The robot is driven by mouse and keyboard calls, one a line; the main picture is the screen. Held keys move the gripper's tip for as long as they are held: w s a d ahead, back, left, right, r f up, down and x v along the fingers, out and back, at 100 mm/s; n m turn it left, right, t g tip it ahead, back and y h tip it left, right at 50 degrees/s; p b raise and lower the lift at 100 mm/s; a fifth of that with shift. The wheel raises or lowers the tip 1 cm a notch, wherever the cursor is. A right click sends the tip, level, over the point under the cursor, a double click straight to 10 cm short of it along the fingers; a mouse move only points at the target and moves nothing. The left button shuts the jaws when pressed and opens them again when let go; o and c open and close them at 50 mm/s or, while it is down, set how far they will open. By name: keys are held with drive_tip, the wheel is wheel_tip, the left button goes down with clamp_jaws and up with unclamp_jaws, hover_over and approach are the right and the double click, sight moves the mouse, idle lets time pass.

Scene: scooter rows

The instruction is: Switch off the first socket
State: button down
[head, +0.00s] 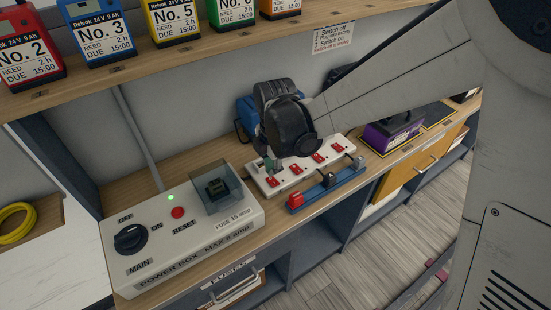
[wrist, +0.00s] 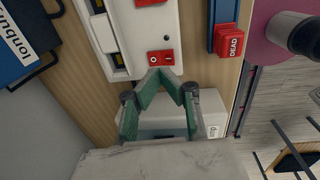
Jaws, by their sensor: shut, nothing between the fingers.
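A white socket strip (head: 285,177) with several red rocker switches lies on the wooden counter. The red switch (head: 272,182) nearest the power box is at its left end. It also shows in the wrist view (wrist: 160,58), marked with small white symbols; I cannot tell which way it is tilted. My gripper (head: 272,167) points down over this end of the strip. In the wrist view its green fingers (wrist: 158,75) are closed at the tips, empty, right beside that switch. Whether they touch it is unclear.
A power box (head: 185,235) with a MAIN knob, lit green lamp and red reset button stands at left. A blue rail (head: 325,192) with a red DEAD block (wrist: 228,40) lies in front of the strip. Labelled batteries (head: 104,38) stand on the shelf above.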

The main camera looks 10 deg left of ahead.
sight(271, 179)
wheel_tip(271, 179, up, 10)
drive_tip(key=shift+w+a, duration=0.45)
drive_tip(key=shift+r, duration=0.1)
drive_tip(key=s+d+r+m+t, duration=0.1)
drive_tip(key=s+d+r+m, duration=0.1)
drive_tip(key=d+r+m, duration=0.5)
drive_tip(key=s+d+r+m+t, duration=0.15)
drive_tip(key=d+m, duration=0.35)
drive_tip(key=d, duration=0.5)
drive_tip(key=s+d+m+t, duration=0.4)
drive_tip(key=s+d+m, duration=0.7)
drive_tip(key=d+m, duration=0.3)
drive_tip(key=shift+s+d+f+m+h, duration=0.3)
drive_tip(key=shift+d+f+m, duration=0.1)
drive_tip(key=shift+d, duration=0.15)
